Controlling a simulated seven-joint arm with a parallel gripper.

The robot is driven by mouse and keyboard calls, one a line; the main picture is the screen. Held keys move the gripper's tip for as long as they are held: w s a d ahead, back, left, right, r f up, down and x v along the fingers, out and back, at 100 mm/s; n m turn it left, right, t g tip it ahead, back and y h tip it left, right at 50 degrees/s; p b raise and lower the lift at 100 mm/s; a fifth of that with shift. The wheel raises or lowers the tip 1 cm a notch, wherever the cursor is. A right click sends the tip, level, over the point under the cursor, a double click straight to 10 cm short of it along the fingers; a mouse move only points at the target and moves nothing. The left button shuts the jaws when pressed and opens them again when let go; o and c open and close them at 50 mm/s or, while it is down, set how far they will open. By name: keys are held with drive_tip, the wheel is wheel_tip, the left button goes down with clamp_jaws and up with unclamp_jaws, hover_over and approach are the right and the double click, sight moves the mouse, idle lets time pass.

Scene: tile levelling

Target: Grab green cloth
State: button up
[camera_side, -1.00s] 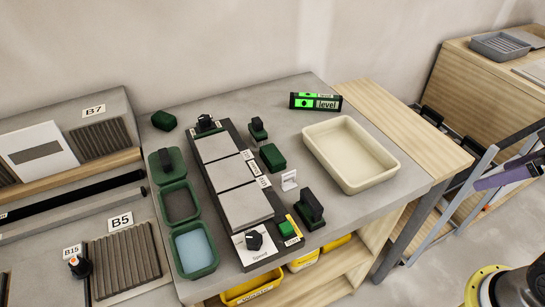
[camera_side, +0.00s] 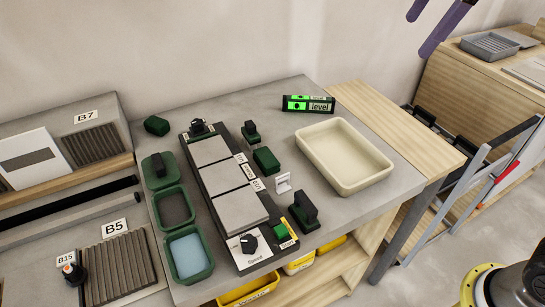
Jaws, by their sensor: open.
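No plainly cloth-like green item can be told. A small dark green block-like piece (camera_side: 156,125) lies at the back left of the grey table (camera_side: 255,108). A similar dark green piece (camera_side: 266,160) lies right of the tile rig (camera_side: 240,211). I cannot tell which of them, if either, is the green cloth. My gripper (camera_side: 418,37) shows as two purple fingers at the top right edge. It is open and empty, in the air, well apart from both pieces; the rest of it is out of frame.
A cream tray (camera_side: 378,181) stands on the right of the table. A level (camera_side: 309,104) lies behind it. A green-rimmed container (camera_side: 190,254) and black-handled tools (camera_side: 305,212) flank the rig.

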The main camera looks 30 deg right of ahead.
drive_tip(key=w+a+f+n+g, duration=0.1)
drive_tip(key=w+a+f+n, duration=0.15)
drive_tip(key=w+a, duration=0.45)
drive_tip(key=n+g, duration=0.3)
drive_tip(key=n, duration=0.1)
hover_over(266, 156)
wheel_tip(266, 156, down, 19)
drive_tip(key=shift+m+h, duration=0.25)
drive_tip(key=shift+h, duration=0.05)
wheel_tip(266, 156, down, 13)
drive_tip(key=c, duration=0.9)
drive_tip(key=shift+c, duration=0.5)
drive_tip(key=shift+r, duration=0.15)
